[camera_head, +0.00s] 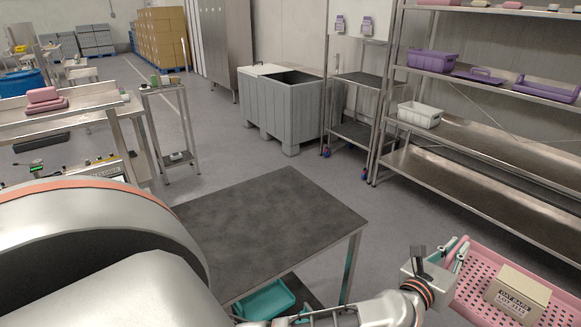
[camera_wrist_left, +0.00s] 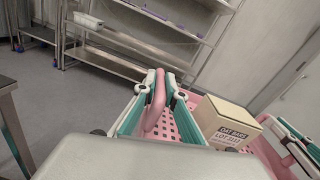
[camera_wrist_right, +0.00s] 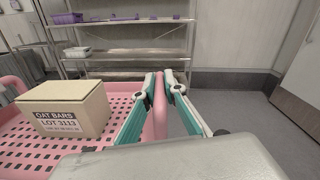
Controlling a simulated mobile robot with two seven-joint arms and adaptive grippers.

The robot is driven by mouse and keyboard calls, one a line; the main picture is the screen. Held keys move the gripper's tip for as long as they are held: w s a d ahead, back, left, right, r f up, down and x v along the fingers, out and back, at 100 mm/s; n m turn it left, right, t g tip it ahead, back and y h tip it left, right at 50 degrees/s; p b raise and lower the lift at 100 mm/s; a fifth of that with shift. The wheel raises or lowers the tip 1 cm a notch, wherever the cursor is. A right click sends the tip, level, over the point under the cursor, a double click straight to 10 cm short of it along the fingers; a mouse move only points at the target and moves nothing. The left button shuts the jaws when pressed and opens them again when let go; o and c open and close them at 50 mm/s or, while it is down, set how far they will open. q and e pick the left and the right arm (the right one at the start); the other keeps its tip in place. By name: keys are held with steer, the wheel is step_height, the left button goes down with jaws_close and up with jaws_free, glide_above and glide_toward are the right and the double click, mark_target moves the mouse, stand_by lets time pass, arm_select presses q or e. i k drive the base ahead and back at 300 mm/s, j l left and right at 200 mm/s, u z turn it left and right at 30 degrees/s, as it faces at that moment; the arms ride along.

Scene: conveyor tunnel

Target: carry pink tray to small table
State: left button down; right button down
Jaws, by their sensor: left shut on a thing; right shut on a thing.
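The pink tray (camera_head: 472,284) is perforated and shows at the lower right of the head view. A cardboard box labelled oat bars (camera_head: 517,293) stands in it. My left gripper (camera_head: 455,250) is shut on the tray's near-side handle (camera_wrist_left: 155,100). My right gripper (camera_wrist_right: 161,88) is shut on the opposite handle (camera_wrist_right: 160,108), seen in the right wrist view; it is outside the head view. The small table (camera_head: 270,222) has a dark, bare top and stands in the middle of the head view, left of the tray.
A teal bin (camera_head: 264,300) sits on the table's lower shelf. Steel shelving (camera_head: 480,150) with purple trays stands at the right. A grey container (camera_head: 285,105) stands behind the table. Open floor (camera_head: 410,210) lies between table and shelving.

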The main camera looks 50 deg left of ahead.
mark_target(264, 215)
steer(key=i, duration=0.75)
steer(key=i+u, duration=0.15)
steer(key=i, duration=0.6)
steer(key=l+u, duration=0.1)
steer(key=u, duration=2.65)
